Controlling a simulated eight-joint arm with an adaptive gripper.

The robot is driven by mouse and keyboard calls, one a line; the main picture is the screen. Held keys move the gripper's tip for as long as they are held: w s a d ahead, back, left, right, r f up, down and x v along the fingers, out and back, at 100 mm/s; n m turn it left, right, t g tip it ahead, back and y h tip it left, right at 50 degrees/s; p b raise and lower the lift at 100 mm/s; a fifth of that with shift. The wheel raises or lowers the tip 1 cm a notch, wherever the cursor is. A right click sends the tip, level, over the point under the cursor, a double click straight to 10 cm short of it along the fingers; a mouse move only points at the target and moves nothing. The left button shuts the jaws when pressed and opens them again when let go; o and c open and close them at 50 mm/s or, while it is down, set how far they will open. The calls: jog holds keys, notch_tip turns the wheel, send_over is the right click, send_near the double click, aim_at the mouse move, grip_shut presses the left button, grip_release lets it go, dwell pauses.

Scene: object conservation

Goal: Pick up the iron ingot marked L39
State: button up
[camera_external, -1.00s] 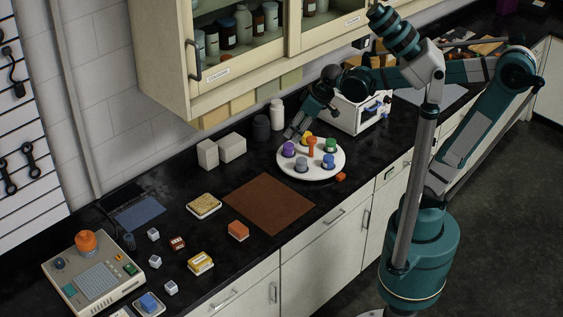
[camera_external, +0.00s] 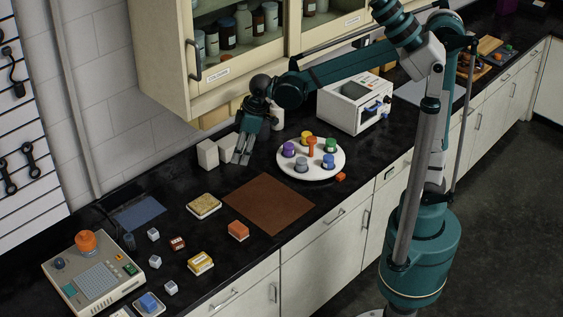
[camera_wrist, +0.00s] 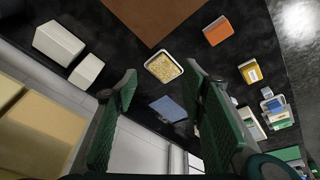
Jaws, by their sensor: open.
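I cannot read the mark L39 on any block, so I cannot tell which is the ingot. My gripper (camera_external: 242,158) is open and empty above the counter, behind the brown mat (camera_external: 268,204). In the wrist view the fingers (camera_wrist: 161,72) are spread, with a shallow tan-filled tray (camera_wrist: 164,67) seen between them.
Two white boxes (camera_external: 220,152) stand by the wall, left of my gripper. A round white stand (camera_external: 312,172) with several coloured pieces is to its right. The control box (camera_external: 92,272) with an orange knob is at far left. The wall cabinet (camera_external: 250,50) hangs above.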

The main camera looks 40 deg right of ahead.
jog(key=w+a+f+n+g+p, duration=0.1)
jog(key=a+f+n, duration=0.15)
jog(key=a, duration=0.65)
jog(key=w+a+f+n+g, duration=0.1)
jog(key=a+f, duration=0.3)
jog(key=a, duration=0.5)
jog(key=n+g+h+p, duration=0.1)
jog(key=n+h, duration=0.1)
jog(key=n, duration=0.1)
send_near(177, 241)
jog(key=shift+w+d+f, duration=0.15)
jog(key=shift+d+f, duration=0.1)
jog(key=shift+d, duration=0.15)
jog(key=shift+a+f, duration=0.25)
jog(key=shift+a, duration=0.05)
jog(key=shift+f, duration=1.3)
jog(key=shift+f+p, duration=0.3)
jog(key=shift+f, duration=2.3)
